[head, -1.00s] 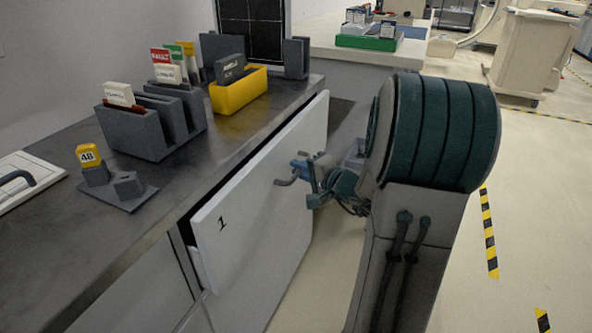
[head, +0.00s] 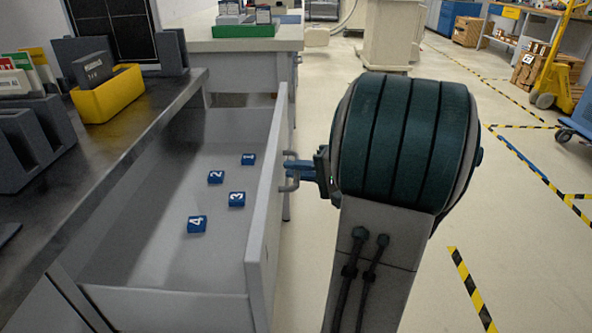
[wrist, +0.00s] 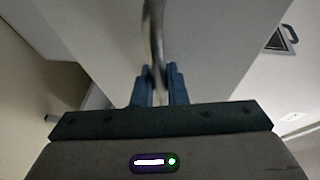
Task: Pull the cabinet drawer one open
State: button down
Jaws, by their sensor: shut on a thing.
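The cabinet drawer (head: 160,292) stands far out from under the dark counter, and its inside shows in the head view. Several blue numbered blocks (head: 237,199) lie on its floor. The drawer front (head: 262,225) is seen nearly edge-on; its number is out of sight. My gripper (head: 291,172) is at the handle (head: 289,187) on the outer face of the front. In the wrist view the blue fingers (wrist: 158,88) are shut on the metal handle bar (wrist: 153,40). My arm hides the area right of the handle.
The dark counter (head: 105,165) on the left bears a yellow bin (head: 106,95) and grey racks (head: 35,140). A second counter (head: 240,44) with a green tray (head: 245,31) stands behind. The floor (head: 520,230) on the right is clear, with striped tape.

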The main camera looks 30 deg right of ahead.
jog(key=shift+s+d, duration=0.1)
jog(key=shift+s, duration=0.15)
jog(key=c, duration=1.7)
grip_release()
jog(key=shift+c, duration=0.2)
jog(key=shift+d, duration=0.1)
jog(key=p+v, duration=0.3)
jog(key=v, duration=1)
jog(key=shift+s+d, duration=0.3)
jog(key=shift+r, duration=0.1)
